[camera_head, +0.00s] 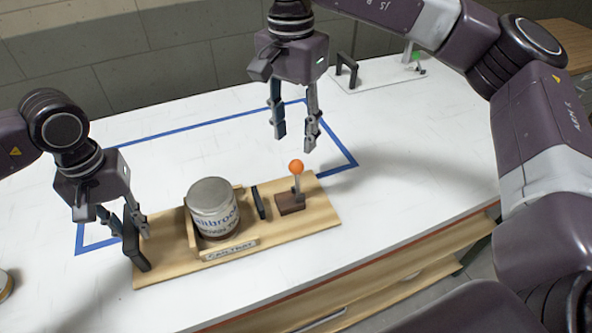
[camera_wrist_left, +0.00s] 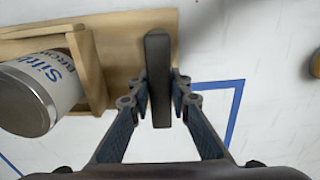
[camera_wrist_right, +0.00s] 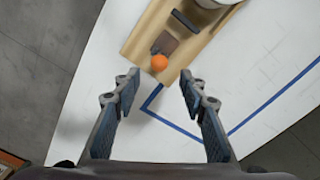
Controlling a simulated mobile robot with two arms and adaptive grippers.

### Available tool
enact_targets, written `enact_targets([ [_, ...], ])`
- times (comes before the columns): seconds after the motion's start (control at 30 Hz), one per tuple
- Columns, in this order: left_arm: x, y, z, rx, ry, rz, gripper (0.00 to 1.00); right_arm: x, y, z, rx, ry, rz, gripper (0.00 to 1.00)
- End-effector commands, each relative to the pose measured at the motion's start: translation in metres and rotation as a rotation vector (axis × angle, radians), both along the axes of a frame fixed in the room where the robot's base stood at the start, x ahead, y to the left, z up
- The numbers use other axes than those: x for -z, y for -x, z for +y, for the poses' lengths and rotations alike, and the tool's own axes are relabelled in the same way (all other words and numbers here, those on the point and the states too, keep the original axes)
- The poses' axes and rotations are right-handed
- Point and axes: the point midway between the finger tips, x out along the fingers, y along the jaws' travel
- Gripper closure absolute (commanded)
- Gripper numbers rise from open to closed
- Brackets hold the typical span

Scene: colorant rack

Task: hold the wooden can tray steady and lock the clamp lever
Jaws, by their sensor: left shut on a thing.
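The wooden can tray (camera_head: 276,229) lies on the white table, with a metal can (camera_head: 214,208) standing upright in its boxed section. The clamp lever (camera_head: 298,181) has an orange ball knob and stands about upright on a dark brown block at the tray's right end. The knob also shows in the right wrist view (camera_wrist_right: 159,62). My left gripper (camera_head: 137,229) is shut on the black handle (camera_wrist_left: 157,80) at the tray's left end; the handle stands between its fingers. My right gripper (camera_head: 296,143) is open and empty, above and beyond the lever, apart from it.
A black bar (camera_head: 259,202) stands on the tray between the can and the lever. Blue tape (camera_head: 340,173) marks a rectangle on the table. A white board (camera_head: 378,75) with a black handle and a green-tipped part lies at the back right. Right of the tray the table is clear.

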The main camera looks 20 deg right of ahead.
Motion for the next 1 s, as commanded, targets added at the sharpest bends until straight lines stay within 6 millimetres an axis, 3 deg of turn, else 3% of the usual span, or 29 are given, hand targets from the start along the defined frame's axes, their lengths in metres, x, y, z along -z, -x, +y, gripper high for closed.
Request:
enact_targets([
  [0.3,0.0,-0.001,0.001,-0.001,-0.001,-0.001,1.0,0.063,0.003,-0.002,0.005,0.001,0.004,0.61],
  [0.5,0.0,-0.001,0.001,-0.001,-0.002,-0.001,1.0,0.094,0.003,-0.003,0.006,0.001,0.003,0.61],
  [0.7,0.0,-0.001,0.001,-0.001,-0.002,-0.001,1.0,0.107,0.003,-0.003,0.006,0.0,0.001,0.61],
  [1.0,0.0,-0.001,0.001,-0.001,-0.002,-0.001,1.0,0.109,0.003,-0.003,0.007,0.0,0.001,0.64],
])
